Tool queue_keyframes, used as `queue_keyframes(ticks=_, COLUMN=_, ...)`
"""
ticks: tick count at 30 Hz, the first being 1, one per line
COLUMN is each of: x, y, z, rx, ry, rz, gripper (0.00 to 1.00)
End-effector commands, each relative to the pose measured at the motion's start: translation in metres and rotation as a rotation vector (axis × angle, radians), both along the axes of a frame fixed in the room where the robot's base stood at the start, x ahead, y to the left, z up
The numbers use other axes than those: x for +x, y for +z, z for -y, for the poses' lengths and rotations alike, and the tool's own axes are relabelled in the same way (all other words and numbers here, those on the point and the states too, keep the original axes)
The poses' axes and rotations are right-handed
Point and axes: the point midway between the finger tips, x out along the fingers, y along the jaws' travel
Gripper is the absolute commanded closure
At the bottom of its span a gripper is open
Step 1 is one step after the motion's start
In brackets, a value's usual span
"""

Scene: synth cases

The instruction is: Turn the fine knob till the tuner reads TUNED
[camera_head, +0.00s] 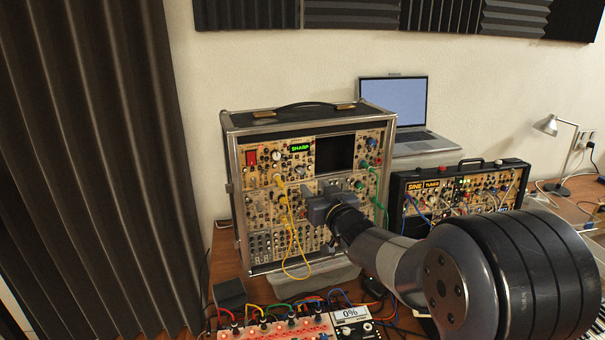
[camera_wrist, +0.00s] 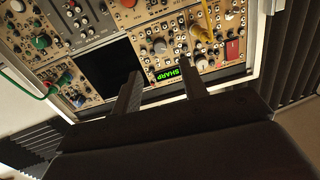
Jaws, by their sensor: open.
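The tall synth case (camera_head: 232,185) has a small tuner display (camera_head: 299,148) reading SHARP in green. In the wrist view, the display (camera_wrist: 167,76) appears upside down, between my two fingertips. A pale knob (camera_head: 276,155) is left of the display; it also shows in the wrist view (camera_wrist: 202,64). A grey knob (camera_wrist: 160,45) lies beyond the fingertips there. I cannot read which knob is the fine one. My gripper (camera_head: 318,203) is in front of the panel, below the display, and hides part of the modules. In the wrist view, its fingers (camera_wrist: 158,72) are apart with nothing between them.
Yellow cables (camera_head: 290,230) hang left of my gripper; a green cable (camera_head: 379,200) hangs right. A smaller synth case (camera_head: 398,190) at right shows SINE and TUNED. A laptop (camera_head: 392,100) is behind.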

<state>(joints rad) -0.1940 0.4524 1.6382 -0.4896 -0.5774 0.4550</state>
Motion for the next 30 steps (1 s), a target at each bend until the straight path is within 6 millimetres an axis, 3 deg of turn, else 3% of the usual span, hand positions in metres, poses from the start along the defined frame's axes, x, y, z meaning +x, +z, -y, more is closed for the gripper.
queue_keyframes(ticks=15, x=0.069, y=0.001, z=-0.034, rx=-0.001, ry=0.0, rz=-0.003, gripper=0.59)
queue_keyframes(ticks=30, x=0.08, y=0.0, z=-0.039, rx=-0.001, ry=-0.001, rz=-0.002, gripper=0.59)
